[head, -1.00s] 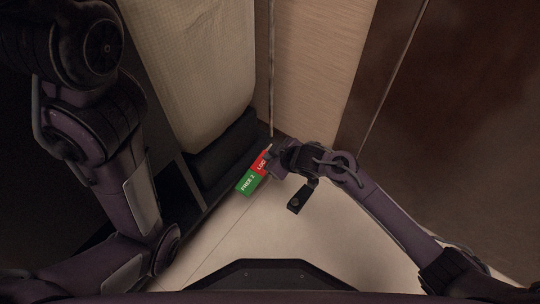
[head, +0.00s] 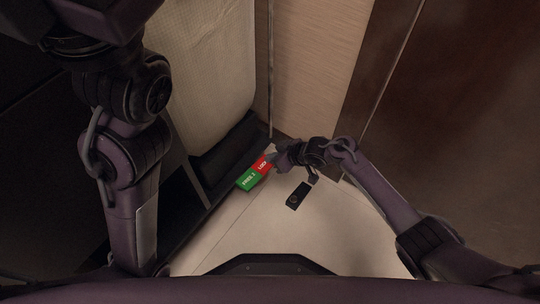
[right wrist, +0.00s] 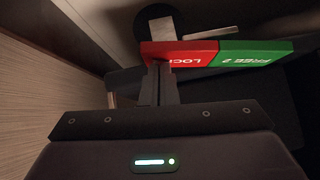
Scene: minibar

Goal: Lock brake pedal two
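The brake pedal is a two-colour bar low by the cart, with a green half marked FREE 2 (head: 248,180) and a red half marked LOCK (head: 263,165). In the right wrist view the red half (right wrist: 190,60) and green half (right wrist: 258,52) cross the top. My right gripper (head: 277,157) is at the red end in the head view. In the right wrist view its fingers (right wrist: 160,82) are together, with their tips at the red half; I cannot tell whether they touch it. No pedal part shows between them. My left arm is at the left, but its gripper is out of view.
A tall pale cart or panel (head: 207,75) stands above the pedal on a dark base (head: 228,150). A wood-grain wall (head: 315,60) and a brown panel (head: 460,110) are at the right.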

